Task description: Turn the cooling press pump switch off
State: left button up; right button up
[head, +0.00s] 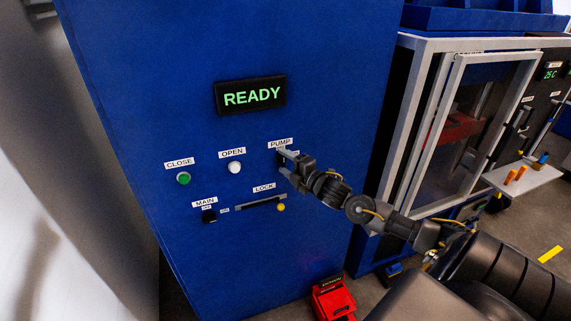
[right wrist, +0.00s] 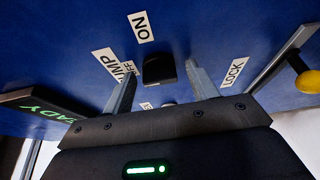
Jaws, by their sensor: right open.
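The pump switch (right wrist: 159,69) is a small black block on the blue panel, seen in the right wrist view between my fingertips. The PUMP label (head: 280,143) is just above it in the head view, where my gripper mostly hides the switch. A white ON label (right wrist: 141,27) lies near the switch in the wrist view. Another small label beside PUMP is partly covered. My right gripper (head: 282,161) is open at the panel, with one finger (right wrist: 122,95) on each side of the switch. I cannot tell whether the fingers touch it. My left gripper is out of view.
The display (head: 250,95) reads READY. The green CLOSE button (head: 183,178), white OPEN button (head: 235,167), black MAIN switch (head: 209,216) and LOCK bar with yellow knob (head: 281,207) are nearby. A framed glass door (head: 457,130) stands right. A red object (head: 333,300) is below.

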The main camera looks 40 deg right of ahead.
jog(key=s+b, duration=0.3)
jog(key=s, duration=0.8)
jog(key=shift+d, duration=0.35)
jog(key=shift+w, duration=0.1)
